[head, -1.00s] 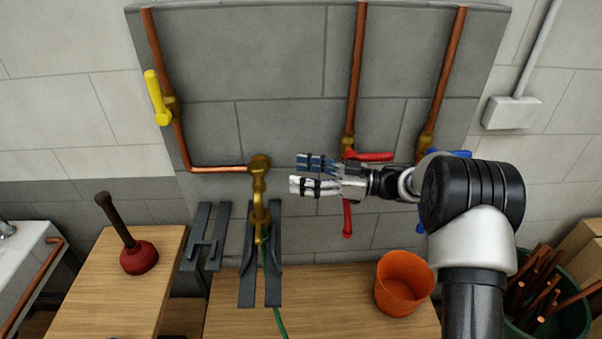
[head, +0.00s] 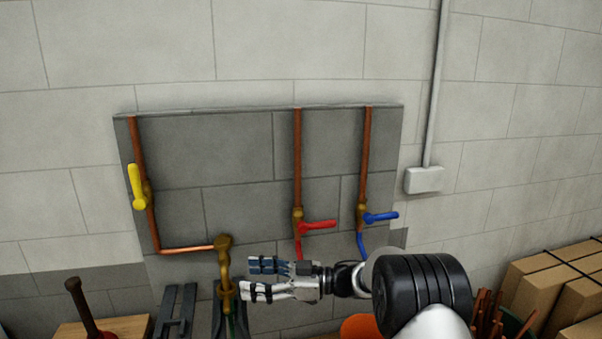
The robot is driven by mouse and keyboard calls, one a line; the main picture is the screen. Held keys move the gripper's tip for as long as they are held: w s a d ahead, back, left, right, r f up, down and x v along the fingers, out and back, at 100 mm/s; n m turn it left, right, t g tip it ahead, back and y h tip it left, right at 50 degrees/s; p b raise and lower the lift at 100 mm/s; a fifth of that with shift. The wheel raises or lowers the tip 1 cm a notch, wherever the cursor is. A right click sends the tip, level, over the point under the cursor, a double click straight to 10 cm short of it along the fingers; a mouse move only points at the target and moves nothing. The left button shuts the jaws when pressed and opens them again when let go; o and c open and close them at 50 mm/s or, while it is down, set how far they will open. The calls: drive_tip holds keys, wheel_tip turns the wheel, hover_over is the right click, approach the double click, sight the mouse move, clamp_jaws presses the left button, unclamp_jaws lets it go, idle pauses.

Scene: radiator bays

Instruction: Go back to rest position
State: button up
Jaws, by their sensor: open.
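My gripper (head: 254,279) is open in the lower middle of the head view, with its fingers pointing left. Nothing shows between the fingers. It appears just right of the brass tap (head: 225,270) on the copper pipe, and I cannot tell how far apart they are in depth. My arm comes in from the lower right and hides part of the bench area.
A yellow-handled valve (head: 137,187), a red-handled valve (head: 317,225) and a blue-handled valve (head: 380,217) sit on the grey wall panel. A plunger (head: 82,307) stands at lower left. An orange bucket (head: 358,327) is partly hidden by my arm. Cardboard boxes (head: 555,290) are at right.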

drive_tip(key=w+d+r+m+t+h, duration=0.65)
drive_tip(key=w+r+t, duration=0.25)
drive_tip(key=r+t, duration=0.3)
drive_tip(key=s+d+r+m+t+h, duration=0.1)
drive_tip(key=s+d+r+m+h, duration=0.1)
drive_tip(key=d+r+h, duration=0.3)
drive_tip(key=s+d+r+m+h, duration=0.1)
drive_tip(key=s+d+m+h, duration=0.2)
drive_tip(key=d, duration=0.5)
drive_tip(key=s+d+f+m+g+h, duration=0.2)
drive_tip(key=s+d+f, duration=0.1)
drive_tip(key=s, duration=0.6)
drive_tip(key=s+d+f+m+g+h, duration=0.1)
drive_tip(key=s+d+f+m+g, duration=0.15)
drive_tip(key=s, duration=0.55)
drive_tip(key=s+d+f+m+g+h, duration=0.1)
drive_tip(key=s+d+f+h, duration=0.15)
drive_tip(key=s, duration=0.65)
drive_tip(key=s+a+f+g+y, duration=0.1)
drive_tip(key=s+f+g, duration=0.1)
drive_tip(key=s, duration=0.4)
drive_tip(key=s+a+f+g+y, duration=0.1)
drive_tip(key=s+f+g, duration=0.1)
drive_tip(key=s+f, duration=0.2)
drive_tip(key=s, duration=0.3)
drive_tip(key=shift+s+a+m, duration=0.25)
drive_tip(key=shift+a+m, duration=0.05)
drive_tip(key=shift+a, duration=0.1)
drive_tip(key=shift+f, duration=0.1)
